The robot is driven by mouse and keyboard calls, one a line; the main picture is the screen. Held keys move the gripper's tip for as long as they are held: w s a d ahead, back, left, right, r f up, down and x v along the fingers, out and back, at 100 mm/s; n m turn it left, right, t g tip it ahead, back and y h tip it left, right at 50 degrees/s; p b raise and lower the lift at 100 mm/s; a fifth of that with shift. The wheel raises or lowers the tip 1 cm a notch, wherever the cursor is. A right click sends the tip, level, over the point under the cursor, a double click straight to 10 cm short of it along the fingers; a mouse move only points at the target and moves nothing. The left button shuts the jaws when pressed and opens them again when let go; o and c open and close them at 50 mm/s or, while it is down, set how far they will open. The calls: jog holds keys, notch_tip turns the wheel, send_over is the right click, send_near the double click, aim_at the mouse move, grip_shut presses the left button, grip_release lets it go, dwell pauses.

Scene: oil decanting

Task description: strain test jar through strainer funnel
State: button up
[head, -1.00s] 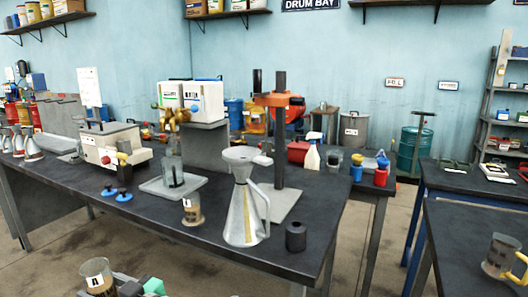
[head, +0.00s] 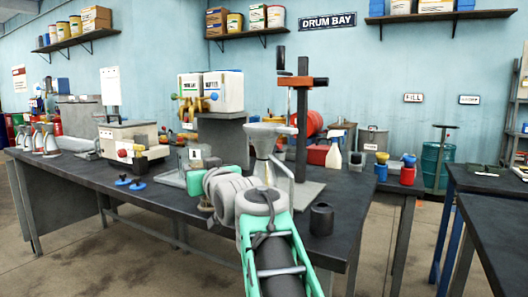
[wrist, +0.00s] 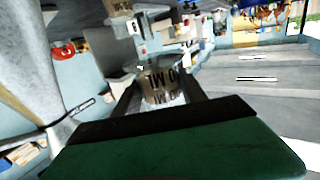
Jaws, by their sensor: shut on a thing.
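My gripper (wrist: 162,76) is shut on a glass test jar (wrist: 160,95), which has dark print and brownish contents, in the wrist view. In the head view my gripper (head: 198,172) is left of the strainer funnel, and the jar is mostly hidden there.
A press stand (head: 301,120) rises behind the jug. A black cylinder (head: 321,219) stands at right of my arm. A spray bottle (head: 334,152) and red containers are behind.

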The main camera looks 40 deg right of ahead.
jog(key=s+d+r+m+g+h+b, duration=0.1)
jog(key=s+d+r+m+h+b, duration=0.1)
jog(key=r, duration=0.4)
jog(key=shift+s+d+r+m+h+b, duration=0.3)
jog(key=shift+s+d+h+b, duration=0.35)
jog(key=shift+s+d, duration=0.45)
jog(key=shift+w+d+r+p, duration=0.1)
jog(key=shift+d+p, duration=0.05)
jog(key=shift+p, duration=0.2)
jog(key=d+r+m+g+y+p, duration=0.2)
jog(key=r+m+p, duration=0.6)
jog(key=p, duration=1.7)
jog(key=shift+s+d+r+m+y+p, duration=0.25)
jog(key=shift+d+r+m+y, duration=0.2)
jog(key=shift+d+y, duration=0.25)
